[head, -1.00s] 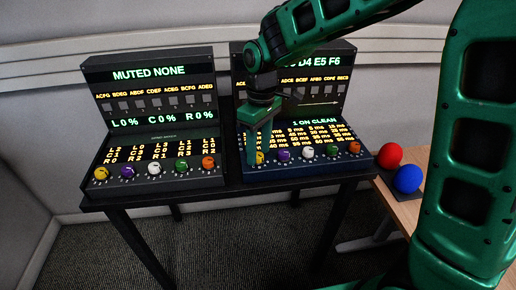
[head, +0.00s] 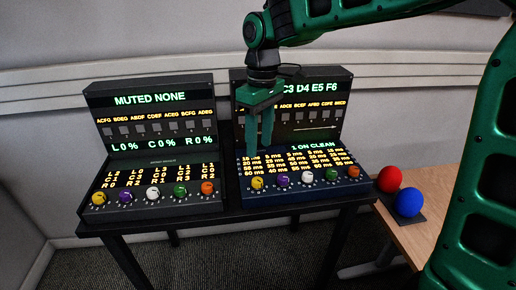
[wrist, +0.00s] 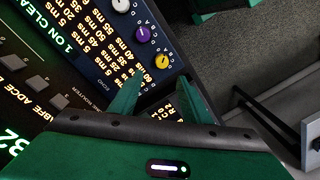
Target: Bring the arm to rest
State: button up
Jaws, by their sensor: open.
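My gripper (head: 259,148) is green and points down in front of the right console (head: 318,193), above its sloped panel near the left end. Its two fingers are apart with nothing between them. In the wrist view the fingers of my gripper (wrist: 160,95) spread over the console's edge, with the yellow knob (wrist: 162,60) just beyond them. Whether the fingertips touch the panel is hard to tell, but they appear above it.
A second console (head: 150,195) stands at left on the same black table (head: 225,217). Both carry rows of coloured knobs. A red ball (head: 390,178) and a blue ball (head: 409,202) sit on a wooden table (head: 425,240) at right.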

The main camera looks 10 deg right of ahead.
jog(key=s+d+f+m, duration=0.1)
jog(key=s+d+m, duration=0.3)
jog(key=d, duration=0.6)
jog(key=s+d+m, duration=0.4)
jog(key=s+d, duration=0.1)
jog(key=d, duration=0.5)
jog(key=s+d+f+m, duration=0.3)
jog(key=s+d+m, duration=0.1)
jog(key=s, duration=0.4)
jog(key=s+d+f+m, duration=0.3)
jog(key=s+d, duration=0.4)
jog(key=s, duration=0.2)
jog(key=shift+s+m, duration=0.25)
jog(key=shift+m, duration=0.15)
jog(key=shift+d, duration=0.1)
jog(key=shift+w+f, duration=0.2)
jog(key=shift+w, duration=0.45)
